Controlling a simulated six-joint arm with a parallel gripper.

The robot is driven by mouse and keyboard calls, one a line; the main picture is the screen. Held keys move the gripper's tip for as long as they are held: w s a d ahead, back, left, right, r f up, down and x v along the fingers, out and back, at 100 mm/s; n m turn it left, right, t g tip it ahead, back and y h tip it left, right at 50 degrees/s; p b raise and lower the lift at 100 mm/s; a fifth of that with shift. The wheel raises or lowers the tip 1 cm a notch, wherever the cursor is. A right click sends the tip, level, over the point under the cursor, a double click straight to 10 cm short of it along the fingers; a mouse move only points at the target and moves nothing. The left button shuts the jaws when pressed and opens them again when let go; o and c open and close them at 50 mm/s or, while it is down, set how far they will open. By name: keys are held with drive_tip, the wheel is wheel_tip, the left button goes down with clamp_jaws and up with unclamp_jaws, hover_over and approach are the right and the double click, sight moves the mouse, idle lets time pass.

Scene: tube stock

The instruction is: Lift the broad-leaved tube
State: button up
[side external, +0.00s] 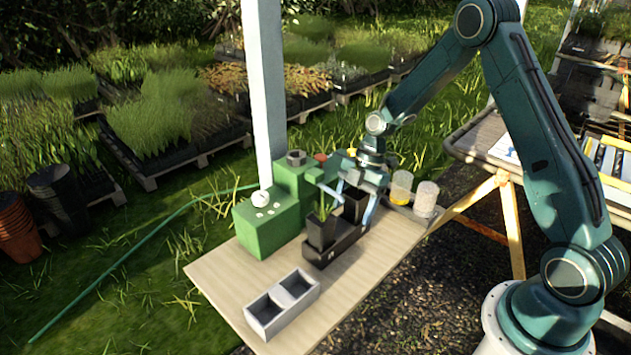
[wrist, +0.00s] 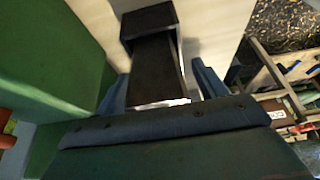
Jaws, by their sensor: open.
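A dark square tube (side external: 320,231) with upright green leaves stands in the front of a black rack (side external: 342,247). A second dark tube (side external: 355,203) stands behind it, with no leaves visible; my gripper hides its top. My gripper (side external: 350,203) is open, pointing down, with one finger on each side of this rear tube. In the wrist view my gripper (wrist: 160,88) has its blue fingers apart, with a dark block-like shape (wrist: 157,72) between them. I cannot tell whether the fingers touch it. Leaf width is too small to judge.
A grey two-cell box (side external: 282,303) sits at the front of the wooden table (side external: 222,268). A green box (side external: 268,222) stands close left of the rack. Clear containers (side external: 425,199) stand at the back right. Table right of the rack is bare.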

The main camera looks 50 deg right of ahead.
idle(0.4)
drive_tip(key=c, duration=1.2)
drive_tip(key=shift+o, duration=0.2)
drive_tip(key=shift+r, duration=0.15)
wheel_tip(320, 180, up, 20)
idle(0.4)
